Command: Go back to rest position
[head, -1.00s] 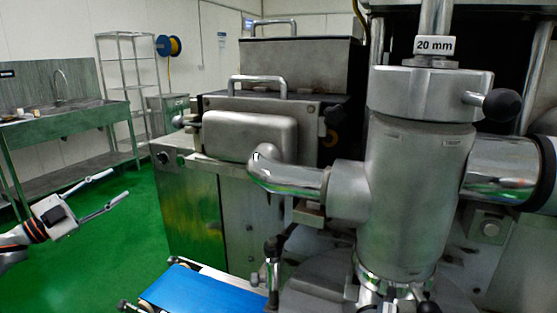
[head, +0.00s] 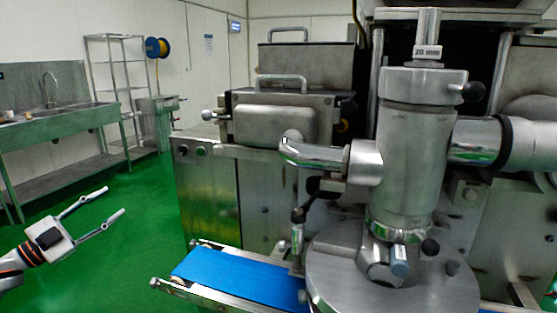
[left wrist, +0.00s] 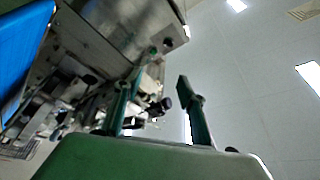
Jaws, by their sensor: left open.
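My left gripper (head: 112,203) is at the left of the head view, over the green floor, with its two fingers spread apart and nothing between them. It is well to the left of the encrusting machine (head: 405,165) and touches nothing. In the left wrist view its fingers (left wrist: 155,90) also stand apart and empty, with the machine's side and the ceiling behind them. My right gripper does not show in either view.
A blue conveyor belt (head: 245,280) runs in front of the machine, beside a round metal table (head: 350,270). A sink bench (head: 60,125) and a wire shelf (head: 118,70) stand at the back left. The green floor (head: 110,260) between is clear.

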